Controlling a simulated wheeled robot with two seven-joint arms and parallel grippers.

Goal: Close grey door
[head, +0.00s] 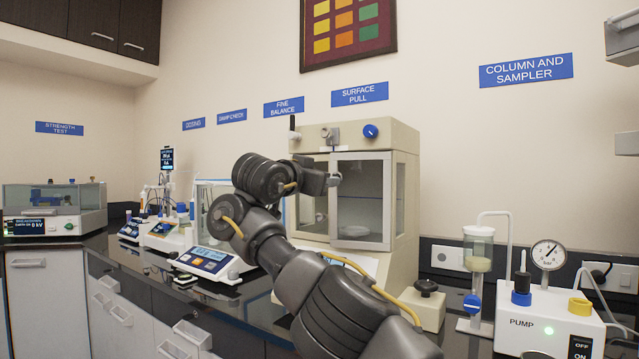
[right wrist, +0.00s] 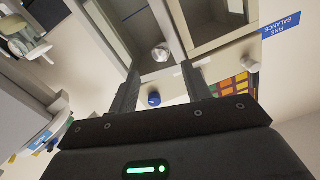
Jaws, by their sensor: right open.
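The grey-framed glass door (head: 361,243) is on the front of the beige cabinet (head: 406,180) under the "SURFACE PULL" sign in the head view. I cannot tell how far it stands open. My right arm crosses in front of the cabinet's left part and hides some of its front. My right gripper (right wrist: 160,75) is open, its two dark fingers apart, with nothing held between them. In the right wrist view the cabinet front appears turned over, with grey-framed glass panels (right wrist: 192,44) just beyond the fingers. My left gripper is not in view.
The pump (head: 545,320) with a gauge (head: 548,255) stands right of the cabinet. A balance with a blue display (head: 203,258) is left of it.

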